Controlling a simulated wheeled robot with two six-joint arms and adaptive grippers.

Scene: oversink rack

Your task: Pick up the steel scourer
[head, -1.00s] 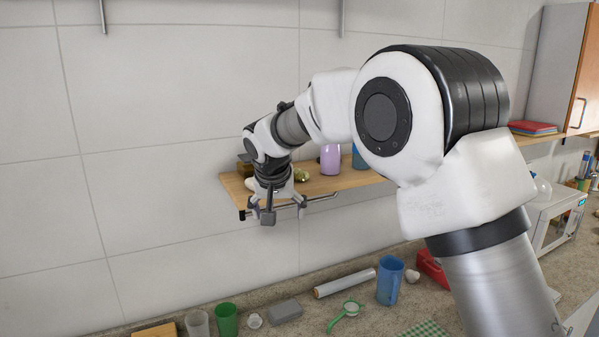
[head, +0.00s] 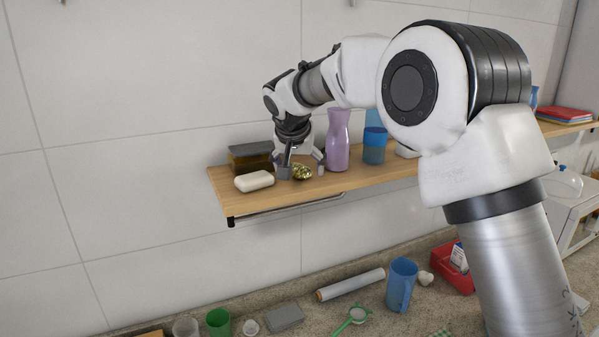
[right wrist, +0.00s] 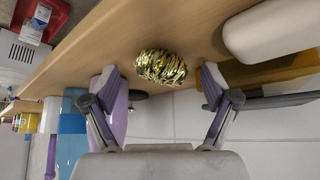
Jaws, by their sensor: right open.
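The steel scourer (head: 301,172) is a shiny gold-coloured tangle on the wooden wall shelf (head: 370,184), between a white soap bar and a purple bottle. My right gripper (head: 304,172) is above the shelf at the scourer, fingers pointing down, and hides part of it. In the right wrist view the scourer (right wrist: 160,67) lies just beyond and between the two spread fingertips (right wrist: 157,82). The right gripper is open and holds nothing. My left gripper is not in view.
The soap bar (head: 254,181) and a dark sponge stack (head: 250,156) are close on the left. The purple bottle (head: 337,143) and a blue cup (head: 374,147) stand close on the right. A rail (head: 290,209) runs under the shelf front.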

